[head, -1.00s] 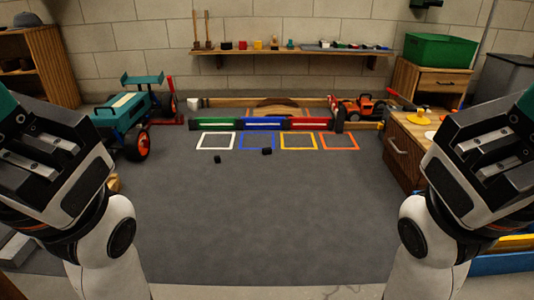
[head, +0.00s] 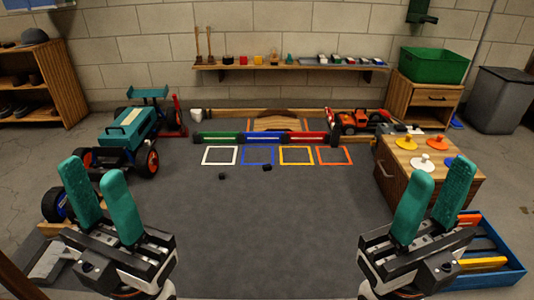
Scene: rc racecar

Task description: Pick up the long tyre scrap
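Two small dark scraps lie on the grey mat in the head view. One dark scrap (head: 267,168) is by the lower edge of the blue square and looks slightly longer. The other dark scrap (head: 222,176) is a little to its left, below the white square. At this size I cannot tell for sure which is the long tyre scrap. My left gripper (head: 97,192) is open and empty, teal fingers upright, at the lower left. My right gripper (head: 433,198) is open and empty at the lower right. Both are well apart from the scraps.
The grey mat (head: 260,230) is clear between the arms. A teal racecar (head: 130,130) stands at left. A wooden cabinet (head: 400,175) with coloured knobbed discs stands at right, and a blue tray (head: 510,265) lies near my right gripper. Coloured barriers (head: 260,137) stand behind the squares.

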